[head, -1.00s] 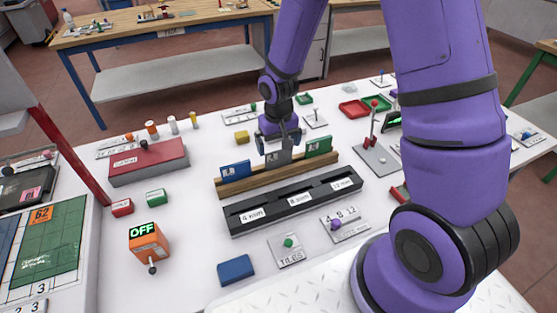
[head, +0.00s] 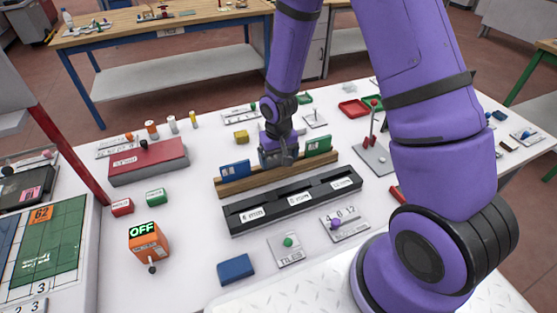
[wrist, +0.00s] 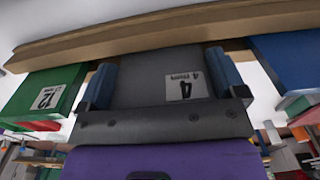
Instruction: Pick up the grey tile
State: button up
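The grey tile (wrist: 140,80), with a white label bearing a 4, stands between my gripper's two blue fingers in the wrist view. My gripper (head: 279,160) is down over the middle of the wooden rack (head: 243,187) and mostly hides the tile in the head view. The fingers lie along the tile's two side edges with little or no gap. I cannot tell whether they press on it. The tile still appears in line with the rack.
A blue tile (head: 235,170) stands left of my gripper and a green tile (head: 318,145) right of it, both in the rack. A black slotted holder (head: 290,208) lies in front. An orange box reading OFF (head: 149,240) and a lever (head: 373,125) stand farther out.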

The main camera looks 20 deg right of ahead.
jog(key=shift+c, duration=1.3)
jog(key=shift+r, duration=0.1)
